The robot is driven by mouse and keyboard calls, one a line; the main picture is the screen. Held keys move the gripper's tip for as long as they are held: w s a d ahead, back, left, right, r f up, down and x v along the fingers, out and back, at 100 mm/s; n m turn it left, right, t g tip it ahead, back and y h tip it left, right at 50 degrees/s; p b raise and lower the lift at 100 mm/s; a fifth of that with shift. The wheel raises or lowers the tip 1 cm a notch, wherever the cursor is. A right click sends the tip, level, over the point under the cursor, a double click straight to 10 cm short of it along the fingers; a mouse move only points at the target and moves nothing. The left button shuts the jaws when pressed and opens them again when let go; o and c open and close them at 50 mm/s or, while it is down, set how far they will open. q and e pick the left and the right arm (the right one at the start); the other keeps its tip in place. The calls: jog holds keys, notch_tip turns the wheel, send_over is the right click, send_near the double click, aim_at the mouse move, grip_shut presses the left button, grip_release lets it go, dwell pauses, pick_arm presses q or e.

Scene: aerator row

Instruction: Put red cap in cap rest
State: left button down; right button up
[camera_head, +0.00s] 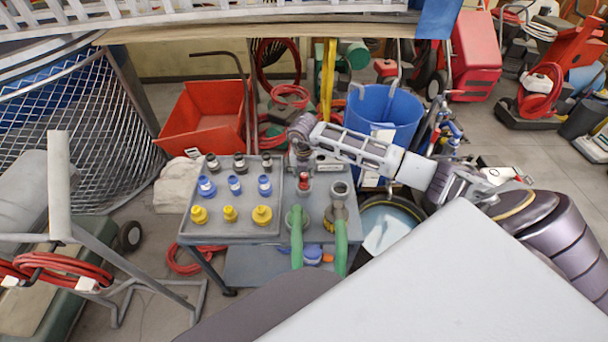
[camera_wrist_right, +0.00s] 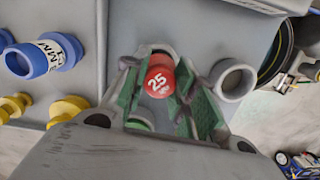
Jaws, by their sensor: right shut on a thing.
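The red cap (camera_wrist_right: 160,82), marked 25, is between the green-padded fingers of my right gripper (camera_wrist_right: 158,98) in the right wrist view. The gripper is shut on it. In the head view the red cap (camera_head: 304,180) shows just below my right gripper (camera_head: 303,166), over the right part of the grey table. A grey round rim shows right at the cap; I cannot tell whether the cap touches it. An open grey ring (camera_wrist_right: 233,80) stands to the right of the cap, also in the head view (camera_head: 340,188). Which one is the cap rest is unclear. My left gripper is out of view.
A grey tray (camera_head: 215,222) left of the cap holds rows of yellow, blue and dark fittings. Two green hoses (camera_head: 297,240) with grey ends stand at the table's front. A blue bin (camera_head: 385,105) and a red tub (camera_head: 205,115) stand behind.

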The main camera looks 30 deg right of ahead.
jog(key=shift+f+b, duration=0.95)
jog(key=shift+f, duration=0.45)
dwell(0.4)
jog(key=o, duration=1.1)
jog(key=shift+r, duration=0.1)
jog(key=shift+s+a+r, duration=0.15)
jog(key=shift+s+r, duration=0.05)
jog(key=shift+r, duration=1.75)
jog(key=shift+s+a+r, duration=0.15)
jog(key=shift+r, duration=1.85)
jog(key=shift+s+a+r, duration=0.15)
jog(key=shift+s+r, duration=0.05)
jog(key=shift+r, duration=1.75)
jog(key=shift+f, duration=0.1)
